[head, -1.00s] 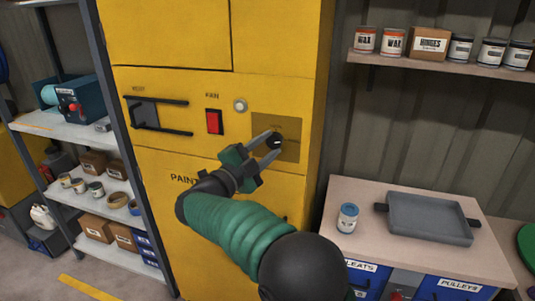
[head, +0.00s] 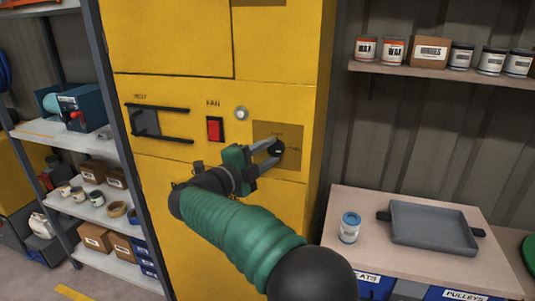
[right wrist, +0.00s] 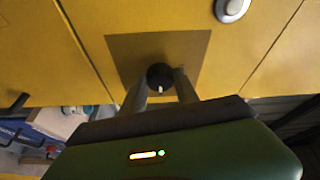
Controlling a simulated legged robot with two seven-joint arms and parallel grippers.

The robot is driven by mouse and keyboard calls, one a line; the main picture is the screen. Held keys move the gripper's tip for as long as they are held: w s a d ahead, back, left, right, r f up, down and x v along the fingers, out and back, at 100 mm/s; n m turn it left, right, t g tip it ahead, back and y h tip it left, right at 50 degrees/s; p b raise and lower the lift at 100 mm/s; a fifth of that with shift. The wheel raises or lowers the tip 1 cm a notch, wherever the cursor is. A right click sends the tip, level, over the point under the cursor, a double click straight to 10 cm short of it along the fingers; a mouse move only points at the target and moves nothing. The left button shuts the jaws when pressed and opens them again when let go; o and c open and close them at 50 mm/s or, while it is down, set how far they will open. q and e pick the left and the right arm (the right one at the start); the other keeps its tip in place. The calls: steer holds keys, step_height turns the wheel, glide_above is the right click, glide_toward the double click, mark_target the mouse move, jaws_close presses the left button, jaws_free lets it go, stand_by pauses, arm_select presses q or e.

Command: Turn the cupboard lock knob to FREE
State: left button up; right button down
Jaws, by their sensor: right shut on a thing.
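The lock knob (head: 278,149) is a small round black knob on a darker square plate (head: 293,133) on the yellow cupboard (head: 175,85). My right gripper (head: 273,150) reaches it from the lower left, one finger on each side, shut on it. In the right wrist view the knob (right wrist: 160,74) sits between the two fingers (right wrist: 160,84), and its white mark points down in that picture. The lettering around the knob is too small to read. My left gripper is not in view.
Left of the knob are a round pale button (head: 241,113), a red switch (head: 214,129) and a black-barred fitting (head: 147,122). A bench (head: 365,205) at right holds a grey tray (head: 432,225) and a small jar (head: 349,227). Shelving (head: 95,146) stands at left.

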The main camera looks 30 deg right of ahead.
steer(key=shift+f, duration=0.25)
steer(key=c, duration=1.2)
jaws_free()
steer(key=shift+o, duration=1.4)
steer(key=shift+r, duration=0.1)
steer(key=shift+a, duration=0.1)
steer(key=p+v, duration=0.1)
steer(key=v, duration=1.5)
steer(key=shift+s+a, duration=0.2)
steer(key=shift+a, duration=0.15)
